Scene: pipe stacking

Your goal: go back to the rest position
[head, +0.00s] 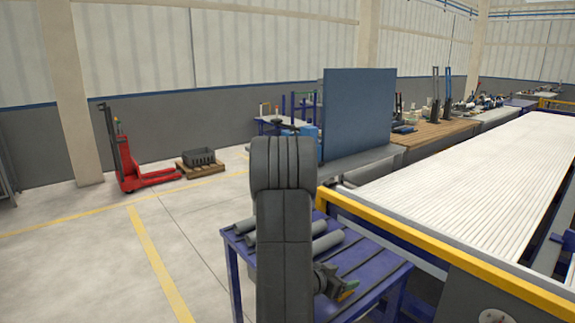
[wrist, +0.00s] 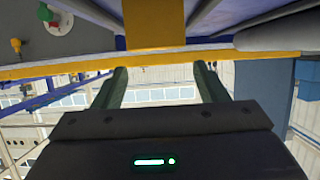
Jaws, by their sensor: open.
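My gripper (head: 347,289) shows low in the head view, beside my dark arm and over the right part of a blue table (head: 375,260). In the wrist view my gripper (wrist: 163,78) has its two fingers well apart with nothing held between them. Grey pipes (head: 328,242) lie on the blue table in the head view, partly hidden behind my arm. The wrist view looks upside down, with a grey rounded piece (wrist: 280,33) at its upper right that may be a pipe.
A yellow rail (head: 400,243) edges the large white ribbed conveyor (head: 470,180) right of the table. A blue panel (head: 357,115) and a wooden workbench (head: 435,133) stand behind. A red pallet truck (head: 130,165) is at the far left. The left floor is open.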

